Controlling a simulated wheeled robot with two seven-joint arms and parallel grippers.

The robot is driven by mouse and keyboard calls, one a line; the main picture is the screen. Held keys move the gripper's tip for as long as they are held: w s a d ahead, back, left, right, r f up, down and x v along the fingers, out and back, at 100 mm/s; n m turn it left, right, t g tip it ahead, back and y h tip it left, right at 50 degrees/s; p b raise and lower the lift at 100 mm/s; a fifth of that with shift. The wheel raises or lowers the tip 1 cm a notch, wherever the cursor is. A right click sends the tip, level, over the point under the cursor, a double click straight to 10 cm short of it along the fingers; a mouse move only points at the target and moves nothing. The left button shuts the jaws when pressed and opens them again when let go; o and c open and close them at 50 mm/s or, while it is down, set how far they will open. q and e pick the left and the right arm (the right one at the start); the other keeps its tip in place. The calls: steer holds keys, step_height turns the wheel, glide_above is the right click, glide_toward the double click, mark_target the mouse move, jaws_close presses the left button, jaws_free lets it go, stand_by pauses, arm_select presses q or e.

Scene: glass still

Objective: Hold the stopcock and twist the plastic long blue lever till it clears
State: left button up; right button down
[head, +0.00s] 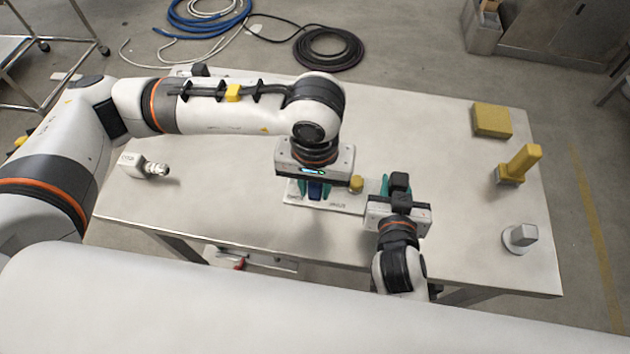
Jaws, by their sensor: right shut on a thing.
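The stopcock's pale mounting plate (345,207) lies near the table's front middle, and a yellow knob (355,184) shows above it. The long blue lever (318,189) shows below my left gripper (315,191), which points down over the plate. Its teal fingers lie on either side of the lever; whether they touch it I cannot tell. My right gripper (388,187) is at the plate's right end, its teal fingers shut on the stopcock. The gripped part and most of the stopcock body are hidden by the grippers.
A yellow block (491,120), a yellow upright piece (522,164) and a grey-white piece (520,237) stand along the right side. Coiled hoses (328,48) lie on the floor behind.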

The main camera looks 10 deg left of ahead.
arm_select(q)
jaws_close()
steer(key=shift+a, duration=0.1)
steer(key=w+a+m, duration=0.3)
steer(key=a+m, duration=0.2)
steer(key=m, duration=0.8)
steer(key=shift+w+m, duration=0.35)
steer(key=shift+m, duration=0.05)
stand_by(0.3)
steer(key=shift+o, duration=2.2)
jaws_free()
